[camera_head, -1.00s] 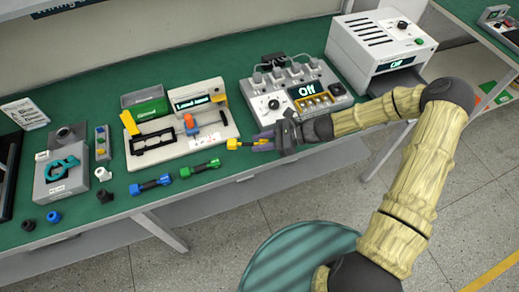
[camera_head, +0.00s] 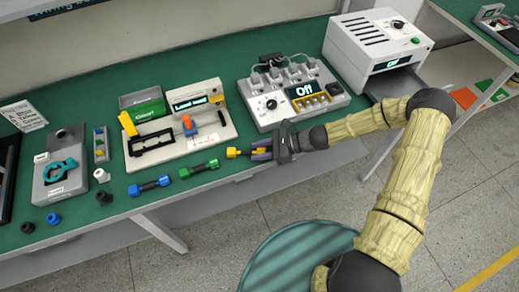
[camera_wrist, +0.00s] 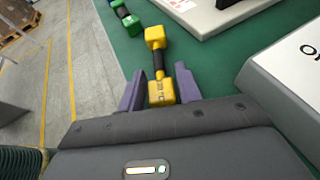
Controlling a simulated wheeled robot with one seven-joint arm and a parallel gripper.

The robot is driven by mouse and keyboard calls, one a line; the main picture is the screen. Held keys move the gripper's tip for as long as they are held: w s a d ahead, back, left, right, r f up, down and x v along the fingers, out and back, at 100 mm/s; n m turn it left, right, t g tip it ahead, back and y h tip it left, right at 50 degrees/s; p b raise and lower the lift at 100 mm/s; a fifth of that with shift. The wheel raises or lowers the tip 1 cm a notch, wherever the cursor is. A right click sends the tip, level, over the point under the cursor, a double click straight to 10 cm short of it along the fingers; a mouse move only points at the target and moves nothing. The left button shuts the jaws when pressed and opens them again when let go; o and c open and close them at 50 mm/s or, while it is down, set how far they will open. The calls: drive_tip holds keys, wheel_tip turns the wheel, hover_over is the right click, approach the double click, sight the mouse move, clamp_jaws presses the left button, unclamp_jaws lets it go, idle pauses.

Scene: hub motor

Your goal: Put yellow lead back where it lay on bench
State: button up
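The yellow lead (camera_head: 233,153), with yellow ends and a black middle, is near the bench's front edge, to the right of the green lead (camera_head: 199,169). It appears to lie on the green bench top. My gripper (camera_head: 260,150) is at its right end, with purple fingers spread on either side. In the wrist view the yellow lead (camera_wrist: 157,60) points away from my gripper (camera_wrist: 160,88); its near end is between the open fingers, with narrow gaps. The blue lead (camera_head: 149,187) lies left of the green one.
The tester with the yellow clamp (camera_head: 210,133) stands behind the leads. The grey power unit reading Off (camera_head: 268,117) is behind my gripper. A white oven-like box (camera_head: 370,50) is at the back right. The bench's front edge is close to my gripper.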

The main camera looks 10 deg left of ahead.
drive_tip(key=shift+o, duration=1.1)
drive_tip(key=shift+d, duration=0.1)
drive_tip(key=b+v, duration=0.1)
drive_tip(key=v, duration=1.1)
drive_tip(key=shift+b, duration=0.3)
drive_tip(key=s+d+r+n+t+h, duration=0.4)
drive_tip(key=s+d+r+n+h, duration=0.7)
drive_tip(key=n, duration=0.5)
wheel_tip(320, 180, up, 3)
drive_tip(key=shift+s+d+r+t+h, duration=0.3)
drive_tip(key=shift+s+d+h, duration=0.1)
drive_tip(key=shift+d+h, duration=0.6)
